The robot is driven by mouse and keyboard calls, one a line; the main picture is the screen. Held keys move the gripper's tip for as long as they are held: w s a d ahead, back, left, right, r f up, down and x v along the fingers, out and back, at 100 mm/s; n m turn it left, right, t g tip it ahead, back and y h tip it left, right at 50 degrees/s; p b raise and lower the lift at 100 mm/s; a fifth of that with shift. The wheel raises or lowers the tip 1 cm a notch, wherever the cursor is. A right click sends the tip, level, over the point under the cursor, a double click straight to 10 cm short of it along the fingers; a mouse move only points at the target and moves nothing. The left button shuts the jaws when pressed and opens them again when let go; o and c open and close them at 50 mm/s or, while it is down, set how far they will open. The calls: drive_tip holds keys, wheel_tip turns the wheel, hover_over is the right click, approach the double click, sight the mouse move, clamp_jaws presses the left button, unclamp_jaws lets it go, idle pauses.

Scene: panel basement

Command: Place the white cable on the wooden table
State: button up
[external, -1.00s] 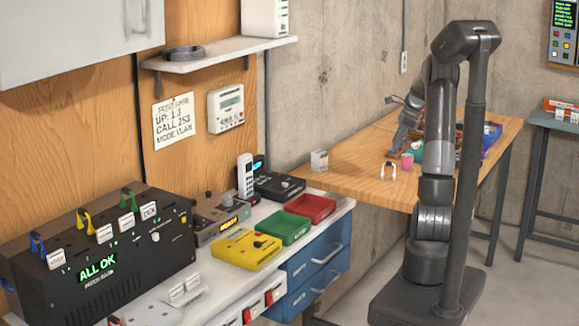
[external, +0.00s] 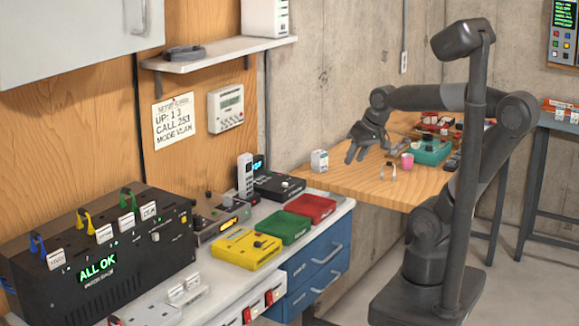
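A small white arch-shaped piece (external: 389,171), which looks like the white cable, stands on the wooden table (external: 345,181) near its front edge. My gripper (external: 355,160) is over the left part of the table, left of the white piece and apart from it. Its two fingers point down and look spread, with nothing seen between them. How far the fingertips are above the tabletop is hard to tell.
A small white box (external: 319,161) stands at the table's left corner. A pink cup (external: 407,161), a teal tray (external: 432,152) and a red tray (external: 436,122) are to the right. The workbench holds a black patch rack (external: 105,250), a yellow tray (external: 246,249) and other devices.

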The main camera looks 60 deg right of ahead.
drive_tip(key=s+a+n, duration=0.1)
drive_tip(key=s+a+f+n, duration=0.1)
drive_tip(key=s+n, duration=0.1)
drive_tip(key=shift+a+n+t, duration=0.3)
drive_tip(key=shift+o, duration=0.4)
